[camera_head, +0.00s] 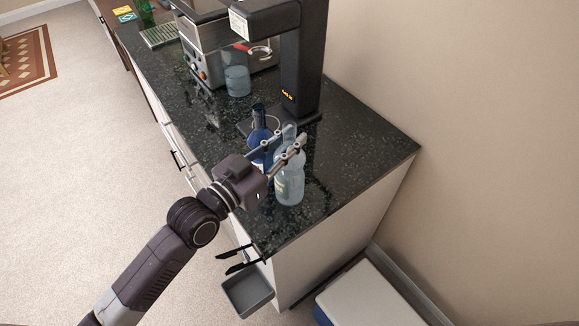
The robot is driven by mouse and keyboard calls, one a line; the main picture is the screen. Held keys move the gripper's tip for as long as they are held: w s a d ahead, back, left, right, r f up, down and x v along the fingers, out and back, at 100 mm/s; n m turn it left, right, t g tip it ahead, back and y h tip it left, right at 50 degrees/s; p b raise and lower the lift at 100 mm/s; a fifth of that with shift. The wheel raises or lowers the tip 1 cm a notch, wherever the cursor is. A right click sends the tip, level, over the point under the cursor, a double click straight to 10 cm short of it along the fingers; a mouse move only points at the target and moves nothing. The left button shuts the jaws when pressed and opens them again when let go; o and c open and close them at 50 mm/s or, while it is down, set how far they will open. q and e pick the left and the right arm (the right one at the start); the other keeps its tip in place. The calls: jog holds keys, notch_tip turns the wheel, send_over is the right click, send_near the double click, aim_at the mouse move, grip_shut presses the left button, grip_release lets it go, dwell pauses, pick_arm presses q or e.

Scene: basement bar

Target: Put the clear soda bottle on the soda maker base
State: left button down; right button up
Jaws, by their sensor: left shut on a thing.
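The clear soda bottle (290,187) is a pale, see-through bottle near the front end of the dark counter. My left gripper (291,142) is shut on its upper part, and the fingers hide some of it. I cannot tell whether its bottom touches the counter. The black soda maker (308,65) stands behind it, with a tall column and an overhanging head. Its base (305,119) is low and dark, partly hidden by a blue bottle (259,134). The blue bottle stands just left of the clear bottle and behind my gripper. My right gripper is not in view.
A steel coffee machine (198,52) and a clear container (237,82) stand farther back on the dark counter (360,135). A green bottle (145,12) is at the far end. The counter's right side is clear. A grey bin (248,292) is below the front end.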

pick_arm(q)
jog(key=shift+r, duration=0.35)
